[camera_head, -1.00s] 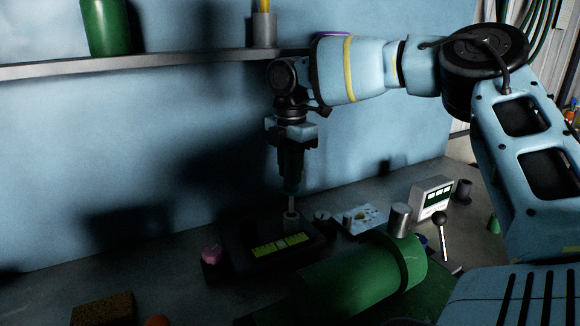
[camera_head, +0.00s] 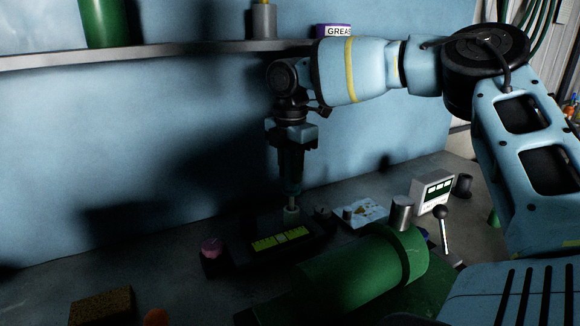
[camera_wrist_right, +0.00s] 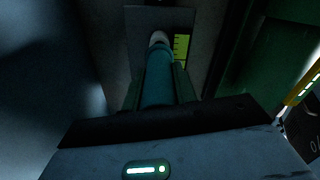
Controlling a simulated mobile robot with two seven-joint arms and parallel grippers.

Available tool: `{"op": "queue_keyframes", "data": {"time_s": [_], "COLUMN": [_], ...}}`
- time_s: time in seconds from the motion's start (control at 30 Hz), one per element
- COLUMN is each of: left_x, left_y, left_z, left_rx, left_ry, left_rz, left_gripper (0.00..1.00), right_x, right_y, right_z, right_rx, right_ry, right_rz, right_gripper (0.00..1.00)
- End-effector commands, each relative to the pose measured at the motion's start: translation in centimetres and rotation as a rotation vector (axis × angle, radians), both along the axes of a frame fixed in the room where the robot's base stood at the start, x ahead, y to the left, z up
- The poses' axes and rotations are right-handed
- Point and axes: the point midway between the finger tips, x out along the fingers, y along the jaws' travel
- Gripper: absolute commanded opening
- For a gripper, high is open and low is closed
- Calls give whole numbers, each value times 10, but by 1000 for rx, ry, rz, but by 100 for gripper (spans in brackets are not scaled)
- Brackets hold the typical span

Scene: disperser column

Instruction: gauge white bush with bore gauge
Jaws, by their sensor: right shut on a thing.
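My right gripper (camera_head: 290,172) points straight down and is shut on the bore gauge. The gauge shows in the right wrist view as a teal cylinder (camera_wrist_right: 158,82) between the fingers. Its lower end meets the small white bush (camera_head: 291,213), which stands upright at the back of a dark block. The bush also shows in the wrist view as a pale ring (camera_wrist_right: 158,38) at the gauge's tip. How deep the gauge sits in the bush is hidden. My left gripper is not in view.
A yellow-green marked strip (camera_head: 280,239) lies on the dark block. A pink-topped object (camera_head: 211,249) stands left of it. A large green cylinder (camera_head: 345,270) lies close in front. A display box (camera_head: 432,192) stands at right. A shelf (camera_head: 190,52) runs along the wall behind.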

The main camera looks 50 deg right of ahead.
Motion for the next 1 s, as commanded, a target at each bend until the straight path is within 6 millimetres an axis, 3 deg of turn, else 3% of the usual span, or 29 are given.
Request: {"op": "queue_keyframes", "data": {"time_s": [1.0], "left_x": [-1], "left_y": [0], "left_z": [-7], "left_rx": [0], "left_ry": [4], "left_rz": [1], "left_gripper": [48], "right_x": [0], "right_y": [0], "right_z": [-17], "right_rx": [1], "right_ry": [-1], "right_rz": [0], "right_gripper": [5]}}
